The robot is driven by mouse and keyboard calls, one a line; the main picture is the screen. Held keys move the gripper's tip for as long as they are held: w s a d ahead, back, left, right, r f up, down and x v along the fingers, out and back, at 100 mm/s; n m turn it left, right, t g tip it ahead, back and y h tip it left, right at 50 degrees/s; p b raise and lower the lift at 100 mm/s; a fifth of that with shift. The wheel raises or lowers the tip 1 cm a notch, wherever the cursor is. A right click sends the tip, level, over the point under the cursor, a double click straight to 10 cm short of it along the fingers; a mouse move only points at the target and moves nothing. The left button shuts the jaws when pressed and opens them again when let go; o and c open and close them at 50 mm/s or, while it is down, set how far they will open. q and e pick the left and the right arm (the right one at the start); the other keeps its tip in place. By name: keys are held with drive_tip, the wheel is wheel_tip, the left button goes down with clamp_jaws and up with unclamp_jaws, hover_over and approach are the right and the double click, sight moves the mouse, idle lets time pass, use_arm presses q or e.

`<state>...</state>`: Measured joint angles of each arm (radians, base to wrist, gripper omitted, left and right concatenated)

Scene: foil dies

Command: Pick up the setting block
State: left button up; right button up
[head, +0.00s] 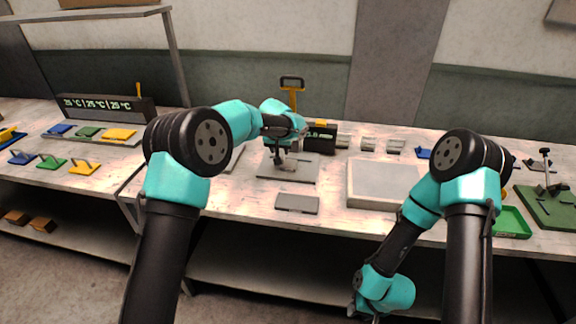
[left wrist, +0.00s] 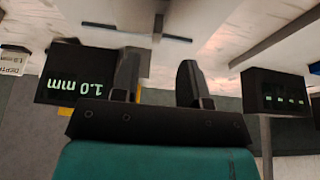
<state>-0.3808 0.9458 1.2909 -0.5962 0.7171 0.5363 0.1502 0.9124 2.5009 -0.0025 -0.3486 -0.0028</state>
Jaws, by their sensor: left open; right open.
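No part is plainly marked as the setting block. Small grey blocks stand in a row right of a black display box (head: 319,137): a left one (head: 343,141), a middle one (head: 368,144) and a right one (head: 395,146). My left gripper (head: 284,161) is open, low over a grey plate (head: 272,174), left of the display box. In the left wrist view its fingers (left wrist: 156,82) are apart, with nothing visible gripped; the display box (left wrist: 72,80) reads 1.0 mm upside down. My right gripper (head: 364,309) hangs in front of the table, its fingertips hardly visible.
A flat grey slab (head: 297,204) lies near the front edge. A pale framed tray (head: 352,198) is right of it. A green tray (head: 512,222) and a green-based fixture (head: 552,208) are at the right. Coloured tools (head: 84,168) and a temperature display (head: 105,106) are at the left.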

sight(289, 162)
use_arm(q)
drive_tip(key=shift+f, duration=0.1)
drive_tip(key=shift+s+x, duration=0.2)
drive_tip(key=shift+x, duration=2.25)
drive_tip(key=shift+d+f, duration=0.1)
drive_tip(key=shift+d, duration=0.1)
drive_tip(key=shift+c, duration=0.4)
clamp_jaws()
